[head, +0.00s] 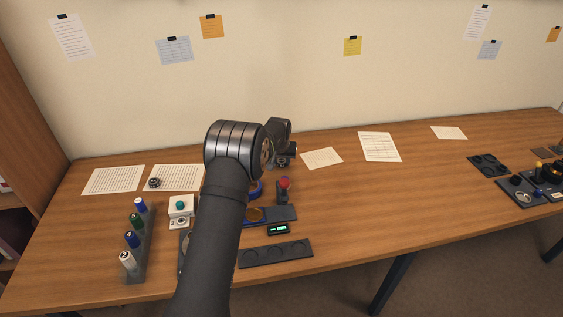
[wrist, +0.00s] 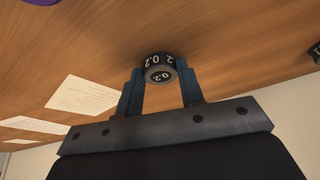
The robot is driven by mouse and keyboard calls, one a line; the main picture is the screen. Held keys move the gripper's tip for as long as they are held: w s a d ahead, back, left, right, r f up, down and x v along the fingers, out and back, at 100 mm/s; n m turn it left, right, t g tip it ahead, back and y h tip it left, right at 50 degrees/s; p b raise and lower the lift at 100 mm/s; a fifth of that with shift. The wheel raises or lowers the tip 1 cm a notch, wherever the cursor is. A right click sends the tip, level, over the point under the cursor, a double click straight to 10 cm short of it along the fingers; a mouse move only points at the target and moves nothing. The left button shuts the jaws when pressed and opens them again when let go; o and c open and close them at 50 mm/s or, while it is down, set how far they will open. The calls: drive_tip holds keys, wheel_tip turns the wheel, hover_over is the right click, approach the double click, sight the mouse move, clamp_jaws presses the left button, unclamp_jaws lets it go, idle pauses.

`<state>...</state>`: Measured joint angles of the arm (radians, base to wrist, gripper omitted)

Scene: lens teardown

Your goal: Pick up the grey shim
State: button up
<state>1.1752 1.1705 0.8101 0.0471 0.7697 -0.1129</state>
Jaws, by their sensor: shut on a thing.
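In the wrist view, a small round dark grey shim (wrist: 158,61) marked "0.2" in white sits between the tips of my gripper (wrist: 159,76). The two blue-grey fingers are shut on its sides. Wood tabletop shows behind it. I cannot tell whether the shim touches the table. In the head view my arm crosses the middle of the bench, and its wrist end is over the back of the table. The shim and fingertips are not clear there.
A dark round piece (head: 154,183) lies on a paper at the left. A rack of bottles (head: 137,250), a white box with a green button (head: 180,207), a red-knobbed device (head: 284,186) and an empty dark tray (head: 276,254) surround my arm. The table's middle right is clear.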

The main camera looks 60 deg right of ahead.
drive_tip(key=shift+r, duration=0.65)
wheel_tip(320, 180, up, 3)
drive_tip(key=shift+f, duration=0.1)
drive_tip(key=s+a+r, duration=0.1)
drive_tip(key=s+r, duration=0.5)
drive_tip(key=s, duration=0.5)
drive_tip(key=r, duration=0.1)
hover_over(281, 162)
drive_tip(key=d, duration=0.2)
drive_tip(key=w+f, duration=0.2)
drive_tip(key=w, duration=0.1)
drive_tip(key=w+f, duration=0.2)
drive_tip(key=w, duration=0.2)
drive_tip(key=w+f, duration=0.2)
drive_tip(key=w, duration=0.2)
drive_tip(key=shift+w+a+f, duration=0.15)
drive_tip(key=shift+w+a, duration=0.05)
drive_tip(key=shift+a, duration=0.05)
drive_tip(key=shift+w+f, duration=0.45)
drive_tip(key=shift+w, duration=0.15)
drive_tip(key=shift+f, duration=1.85)
